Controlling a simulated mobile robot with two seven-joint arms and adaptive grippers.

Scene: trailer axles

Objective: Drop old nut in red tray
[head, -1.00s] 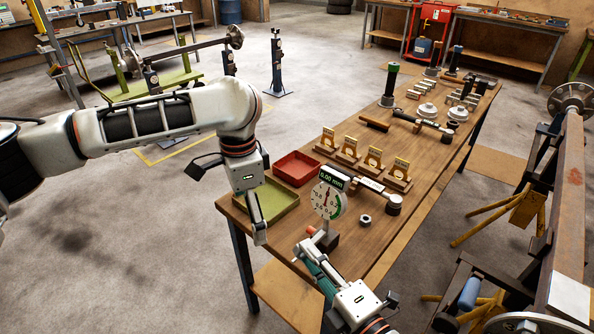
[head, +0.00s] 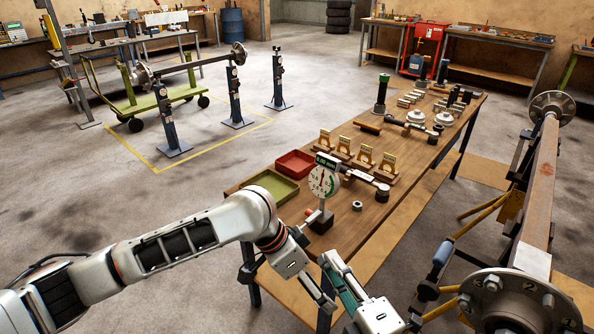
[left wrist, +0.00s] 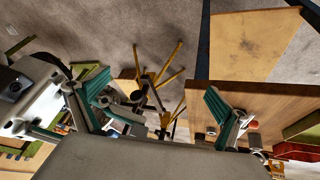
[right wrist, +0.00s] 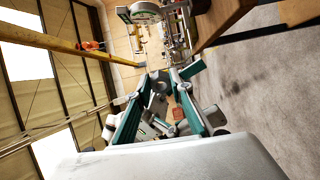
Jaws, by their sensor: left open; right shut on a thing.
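The red tray (head: 296,152) lies at the bench's near left corner, behind the green tray (head: 252,183); no nut shows in it in the head view. My right gripper (head: 332,262) is beside the bench's near end, in front of the dial gauge. In the right wrist view its fingers close on a small dark grey piece, seemingly the old nut (right wrist: 160,81), partly hidden by the fingertips. My left gripper (head: 324,298) is open beside the right gripper; the left wrist view shows its fingers (left wrist: 160,105) spread wide apart.
The dial gauge (head: 324,184) stands upright between the trays and a loose nut (head: 357,206) on the bench. A hub on an axle (head: 520,300) is at the right.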

